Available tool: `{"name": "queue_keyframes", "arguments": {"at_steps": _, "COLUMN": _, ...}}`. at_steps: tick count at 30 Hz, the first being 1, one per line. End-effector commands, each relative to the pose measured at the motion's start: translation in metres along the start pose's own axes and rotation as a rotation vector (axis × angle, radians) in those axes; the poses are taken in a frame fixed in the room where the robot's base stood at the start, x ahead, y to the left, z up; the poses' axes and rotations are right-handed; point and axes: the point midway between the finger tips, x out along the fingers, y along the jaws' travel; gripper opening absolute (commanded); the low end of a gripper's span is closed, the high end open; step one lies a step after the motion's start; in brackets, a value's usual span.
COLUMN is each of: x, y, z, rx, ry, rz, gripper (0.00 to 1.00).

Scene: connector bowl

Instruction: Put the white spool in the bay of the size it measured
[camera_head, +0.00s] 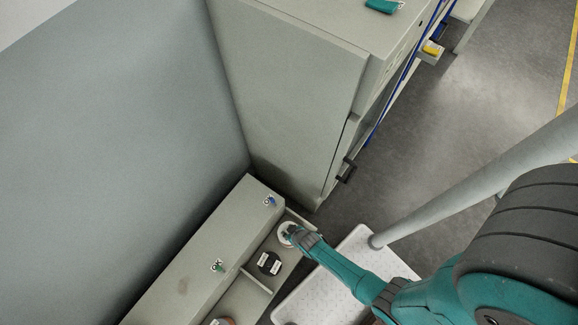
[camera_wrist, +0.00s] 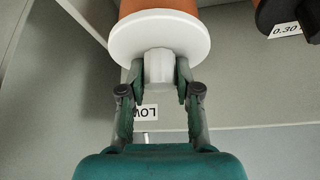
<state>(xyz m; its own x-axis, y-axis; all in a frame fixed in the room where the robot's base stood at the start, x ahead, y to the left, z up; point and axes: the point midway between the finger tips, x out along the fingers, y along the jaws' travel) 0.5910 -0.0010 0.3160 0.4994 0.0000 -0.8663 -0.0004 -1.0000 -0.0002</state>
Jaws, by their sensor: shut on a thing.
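The white spool (camera_head: 285,235) shows in the head view at the far end of a low grey shelf with bays. In the wrist view the white spool (camera_wrist: 160,38) has a wide white flange and an orange-brown winding. My gripper (camera_wrist: 160,84) is shut on its white hub, with one finger on each side. In the head view my gripper (camera_head: 293,234) covers part of the spool. The spool is over or in the bay that holds a black spool (camera_head: 269,263). I cannot tell whether it touches the bay floor.
The black spool (camera_wrist: 284,12) carries a label reading 0.30. A divider (camera_head: 256,281) separates its bay from the nearer one, where an orange-brown spool (camera_head: 222,321) shows at the picture's edge. A tall grey cabinet (camera_head: 290,90) stands behind. A label (camera_wrist: 147,112) reads LOW upside down.

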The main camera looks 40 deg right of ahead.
Motion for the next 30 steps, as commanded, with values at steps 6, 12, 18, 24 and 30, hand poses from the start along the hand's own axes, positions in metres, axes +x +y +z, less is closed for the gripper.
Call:
{"name": "queue_keyframes", "arguments": {"at_steps": 6, "x": 0.018, "y": 0.000, "z": 0.008, "rx": 0.000, "ry": 0.001, "rz": 0.000, "gripper": 0.00}}
{"name": "queue_keyframes", "arguments": {"at_steps": 12, "x": 0.025, "y": 0.000, "z": 0.013, "rx": 0.000, "ry": 0.002, "rz": 0.000, "gripper": 0.00}}
{"name": "queue_keyframes", "arguments": {"at_steps": 18, "x": 0.025, "y": 0.000, "z": 0.013, "rx": 0.000, "ry": 0.004, "rz": 0.000, "gripper": 0.00}}
{"name": "queue_keyframes", "arguments": {"at_steps": 24, "x": 0.027, "y": 0.000, "z": 0.013, "rx": 0.000, "ry": 0.003, "rz": 0.000, "gripper": 0.00}}
{"name": "queue_keyframes", "arguments": {"at_steps": 30, "x": 0.027, "y": 0.000, "z": 0.016, "rx": 0.000, "ry": -0.001, "rz": 0.000, "gripper": 0.57}}
